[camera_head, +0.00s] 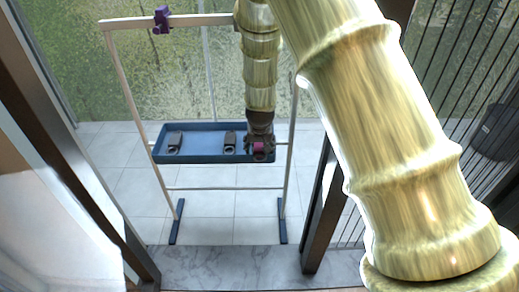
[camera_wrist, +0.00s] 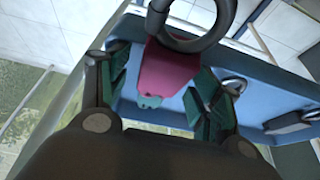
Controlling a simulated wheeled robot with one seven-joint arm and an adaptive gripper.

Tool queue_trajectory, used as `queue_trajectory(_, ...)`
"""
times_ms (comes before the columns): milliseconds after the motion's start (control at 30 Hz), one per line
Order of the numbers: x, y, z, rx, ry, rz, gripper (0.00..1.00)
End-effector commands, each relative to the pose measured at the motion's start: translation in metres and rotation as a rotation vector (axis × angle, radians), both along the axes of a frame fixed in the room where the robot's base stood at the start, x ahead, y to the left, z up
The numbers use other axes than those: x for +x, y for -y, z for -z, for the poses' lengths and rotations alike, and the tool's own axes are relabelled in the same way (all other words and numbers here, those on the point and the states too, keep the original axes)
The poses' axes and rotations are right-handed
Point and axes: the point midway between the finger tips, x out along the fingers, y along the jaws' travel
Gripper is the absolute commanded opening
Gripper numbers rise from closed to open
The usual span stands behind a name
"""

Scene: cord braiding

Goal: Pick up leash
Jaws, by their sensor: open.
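A magenta piece with a dark ring at its end and a small teal tip shows in the wrist view (camera_wrist: 168,70); it may be the leash, but I see no long cord. In the head view it is a small magenta patch (camera_head: 258,148) at the right end of the blue tray (camera_head: 190,157). My gripper (camera_wrist: 160,74) is open, its green-padded fingers on either side of the magenta piece. I cannot tell whether they touch it. In the head view my gripper (camera_head: 259,140) is at the tray's right end and partly hides the piece.
Two dark pieces with rings, a left one (camera_head: 175,140) and a right one (camera_head: 230,140), lie in the tray. The tray hangs on a pale rack frame (camera_head: 128,90) with a purple clamp (camera_head: 161,19) on its top bar. Dark door posts (camera_head: 322,205) flank the opening; tiled floor lies beyond.

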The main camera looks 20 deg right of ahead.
Motion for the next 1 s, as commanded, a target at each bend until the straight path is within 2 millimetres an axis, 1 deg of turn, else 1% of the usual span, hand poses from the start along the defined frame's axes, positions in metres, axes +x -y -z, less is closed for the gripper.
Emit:
queue_trajectory(100,0.0027,0.0009,0.0061,0.0,0.0,0.0,0.64)
queue_trajectory(267,0.0027,0.001,0.0061,0.0,0.0,0.0,0.64)
queue_trajectory(300,0.0026,0.0009,0.0061,0.0,0.0,0.0,0.62)
queue_trajectory(567,0.0025,0.001,0.006,0.0,0.0,0.0,0.15)
queue_trajectory(600,0.0025,0.001,0.006,0.0,0.0,0.0,0.12)
queue_trajectory(633,0.0027,0.001,0.0058,0.0,0.0,0.0,0.12)
queue_trajectory(667,0.0027,0.001,0.0058,0.0,0.0,0.0,0.08)
queue_trajectory(867,0.0027,0.001,0.0048,0.0,0.001,0.0,0.08)
queue_trajectory(1000,0.0032,0.001,-0.0033,0.0,0.003,0.001,0.08)
